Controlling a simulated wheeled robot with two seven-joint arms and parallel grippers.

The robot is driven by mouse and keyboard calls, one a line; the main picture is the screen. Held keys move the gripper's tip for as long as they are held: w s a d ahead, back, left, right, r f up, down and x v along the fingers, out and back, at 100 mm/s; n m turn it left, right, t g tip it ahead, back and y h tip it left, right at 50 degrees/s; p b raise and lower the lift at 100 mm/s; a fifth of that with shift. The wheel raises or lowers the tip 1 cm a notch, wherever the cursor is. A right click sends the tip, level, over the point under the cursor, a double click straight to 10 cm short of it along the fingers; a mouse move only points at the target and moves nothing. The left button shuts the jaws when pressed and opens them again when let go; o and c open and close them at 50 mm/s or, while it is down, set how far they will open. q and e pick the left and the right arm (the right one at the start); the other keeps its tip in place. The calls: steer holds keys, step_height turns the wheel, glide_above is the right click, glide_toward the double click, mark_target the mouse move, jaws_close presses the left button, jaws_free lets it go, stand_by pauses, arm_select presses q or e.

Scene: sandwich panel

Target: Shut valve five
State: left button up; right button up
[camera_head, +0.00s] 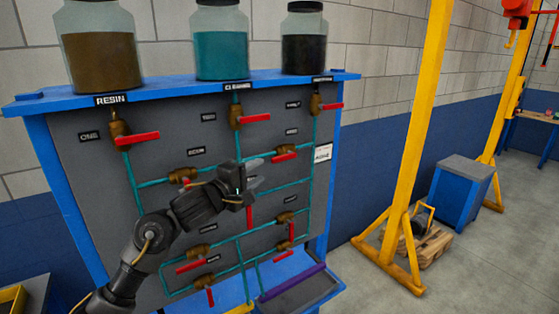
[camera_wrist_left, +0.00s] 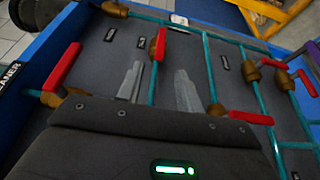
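A grey panel (camera_head: 75,165) in a blue frame carries brass valves with red handles on teal pipes. Most of its small labels are too small to read, so I cannot tell which valve is five. My left gripper (camera_head: 256,179) is in front of the panel's middle and hides part of it. In the wrist view my left gripper (camera_wrist_left: 159,72) is open and empty, with a gap between its fingers. A red handle (camera_wrist_left: 159,44) shows just beyond the fingertips. Another red handle (camera_wrist_left: 250,117) lies right of the fingers, and one more (camera_wrist_left: 65,67) lies left. My right gripper is not in view.
Jars of brown resin (camera_head: 103,60), teal liquid (camera_head: 220,55) and dark liquid (camera_head: 304,52) stand on the blue top shelf (camera_head: 165,82). A tray (camera_head: 310,292) juts out below the panel. A yellow post (camera_head: 415,120) stands on the right, with open floor beside it.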

mark_target(276, 160)
arm_select(q)
steer(key=p+x, duration=0.2)
steer(key=x, duration=0.7)
steer(key=shift+w+r, duration=0.1)
steer(key=shift+w, duration=0.05)
steer(key=shift+w+d+p, duration=0.3)
steer(key=shift+w+d, duration=0.05)
steer(key=shift+w, duration=0.3)
jaws_close()
